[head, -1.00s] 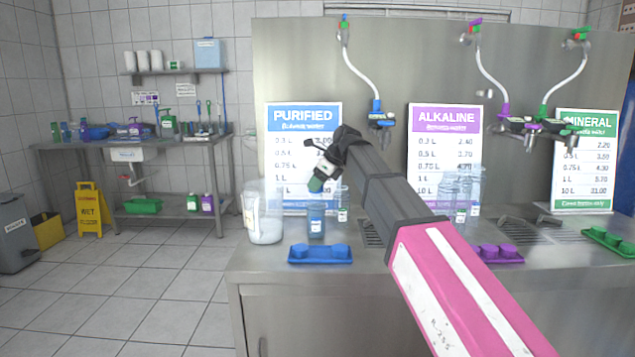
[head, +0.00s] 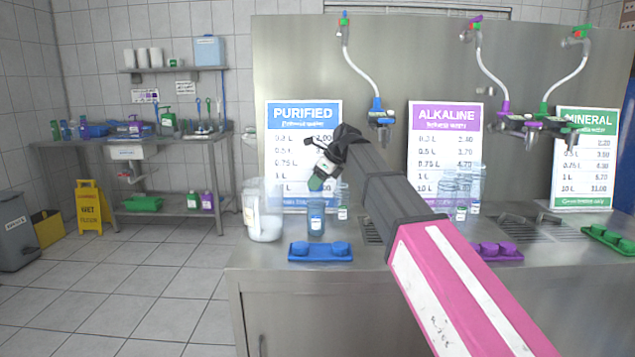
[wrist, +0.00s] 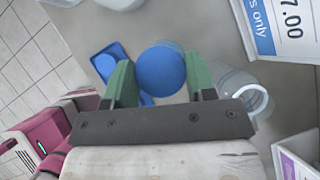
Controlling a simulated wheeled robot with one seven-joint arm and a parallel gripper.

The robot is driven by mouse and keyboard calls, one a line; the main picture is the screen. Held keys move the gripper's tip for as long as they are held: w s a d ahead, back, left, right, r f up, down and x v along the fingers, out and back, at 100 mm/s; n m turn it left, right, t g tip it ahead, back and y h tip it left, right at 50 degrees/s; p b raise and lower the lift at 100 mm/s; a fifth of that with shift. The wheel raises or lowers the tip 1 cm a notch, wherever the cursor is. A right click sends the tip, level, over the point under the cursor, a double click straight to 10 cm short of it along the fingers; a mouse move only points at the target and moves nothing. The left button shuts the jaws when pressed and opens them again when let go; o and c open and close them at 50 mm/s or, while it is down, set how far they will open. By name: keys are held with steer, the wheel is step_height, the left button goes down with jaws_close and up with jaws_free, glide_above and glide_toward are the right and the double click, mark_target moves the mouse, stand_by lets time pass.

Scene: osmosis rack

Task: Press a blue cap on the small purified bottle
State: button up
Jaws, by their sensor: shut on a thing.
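My gripper (head: 317,184) is tilted downward just above a small clear blue-tinted bottle (head: 316,222) with a white label, which stands upright on the steel counter. In the wrist view, the green fingers of my gripper (wrist: 160,82) are shut on a round blue cap (wrist: 160,72). The cap covers most of what lies below it, so the bottle mouth is hidden there. In the head view the cap cannot be made out, and a small gap shows between the fingertips and the bottle. A blue tray (head: 320,258) with blue caps lies in front of the bottle.
A clear jug (head: 264,215) stands left of the bottle. Another small clear bottle (head: 342,205) stands close on its right. The purified price sign (head: 303,125) is behind. Further right are clear bottles (head: 460,190) and a purple cap tray (head: 497,253).

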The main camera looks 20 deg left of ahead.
steer(key=shift+f, duration=0.4)
stand_by(0.6)
steer(key=shift+r, duration=0.1)
stand_by(0.4)
steer(key=o, duration=1.4)
steer(key=shift+c, duration=0.2)
steer(key=shift+r, duration=0.15)
steer(key=shift+r, duration=2.9)
steer(key=shift+c, duration=0.3)
